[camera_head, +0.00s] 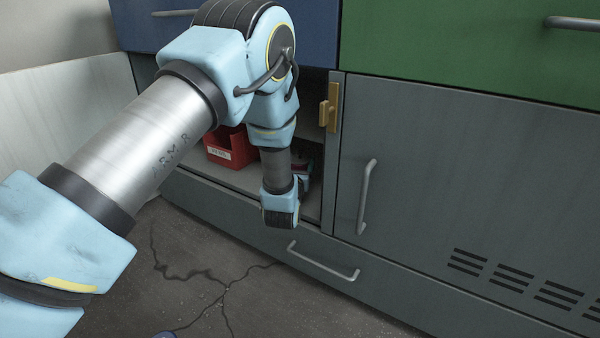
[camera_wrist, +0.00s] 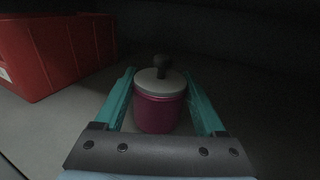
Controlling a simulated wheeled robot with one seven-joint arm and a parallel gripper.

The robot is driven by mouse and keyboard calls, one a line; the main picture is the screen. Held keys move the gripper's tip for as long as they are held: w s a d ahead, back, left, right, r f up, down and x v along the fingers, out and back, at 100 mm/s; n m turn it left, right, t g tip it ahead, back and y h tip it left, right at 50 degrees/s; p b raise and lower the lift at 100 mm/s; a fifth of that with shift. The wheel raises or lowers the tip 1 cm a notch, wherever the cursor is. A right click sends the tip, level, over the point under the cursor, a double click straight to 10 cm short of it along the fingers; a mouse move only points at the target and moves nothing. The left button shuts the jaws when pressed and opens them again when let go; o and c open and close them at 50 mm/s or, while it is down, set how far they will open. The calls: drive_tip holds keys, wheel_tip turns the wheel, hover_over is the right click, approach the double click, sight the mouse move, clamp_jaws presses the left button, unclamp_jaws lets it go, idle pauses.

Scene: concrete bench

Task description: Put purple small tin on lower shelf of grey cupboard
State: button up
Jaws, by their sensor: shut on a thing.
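The purple small tin (camera_wrist: 157,113), with a grey lid and a dark knob, stands upright between the teal fingers of my gripper (camera_wrist: 158,95) in the wrist view. My gripper is shut on it. The tin is inside the open compartment of the grey cupboard (camera_head: 420,170), at the lower shelf (camera_head: 233,178); the shelf also shows in the wrist view (camera_wrist: 55,120). I cannot tell if its base touches the shelf. In the head view my forearm hides most of the gripper and tin.
A red bin (camera_head: 230,147) with a white label stands on the shelf to the left of my gripper, apart from it; it also shows in the wrist view (camera_wrist: 60,50). The compartment's right edge (camera_head: 332,160) is close to my arm. Shelf to the tin's right looks clear but dark.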

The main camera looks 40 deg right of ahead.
drive_tip(key=shift+f+b, duration=0.35)
drive_tip(key=shift+f, duration=0.6)
drive_tip(key=shift+r, duration=0.1)
drive_tip(key=o, duration=1.5)
drive_tip(key=shift+s+a+p, duration=0.2)
drive_tip(key=shift+p, duration=0.1)
drive_tip(key=p+v, duration=0.4)
drive_tip(key=v, duration=0.7)
drive_tip(key=shift+s+a, duration=0.15)
drive_tip(key=shift+a, duration=0.1)
